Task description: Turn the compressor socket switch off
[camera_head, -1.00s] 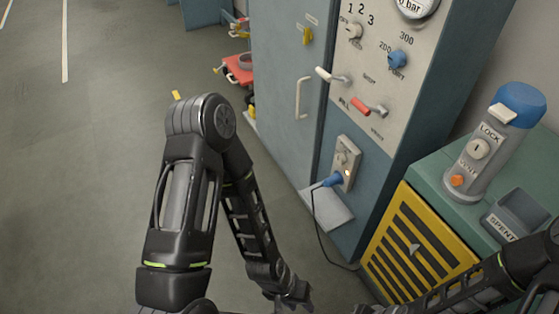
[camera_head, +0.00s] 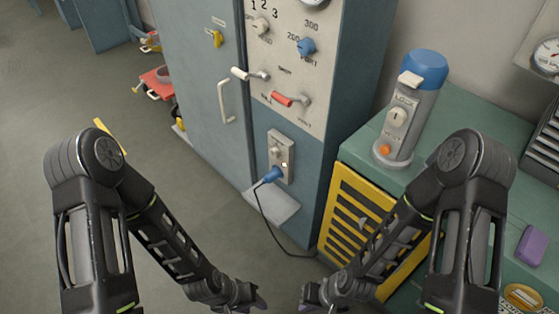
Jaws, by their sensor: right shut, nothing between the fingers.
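The compressor socket (camera_head: 288,150) is a pale plate low on the front of the blue-grey cabinet. It carries a small switch knob (camera_head: 276,152) and a small bright light (camera_head: 284,165). The knob's exact setting is too small to read. A blue plug (camera_head: 271,175) sits in the socket's lower part, with a dark cable hanging from it. My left gripper (camera_head: 252,302) is at the bottom edge, below the socket and apart from it; its jaws are unclear. My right gripper (camera_head: 312,298) is at the bottom edge, shut and empty, also apart from the socket.
The panel above holds a white-handled lever (camera_head: 249,74), a red-handled lever (camera_head: 290,98) and a blue knob (camera_head: 306,46). A yellow louvred front (camera_head: 345,215) and green bench (camera_head: 475,135) stand right. A grey cylinder with blue cap (camera_head: 408,110) stands on the bench.

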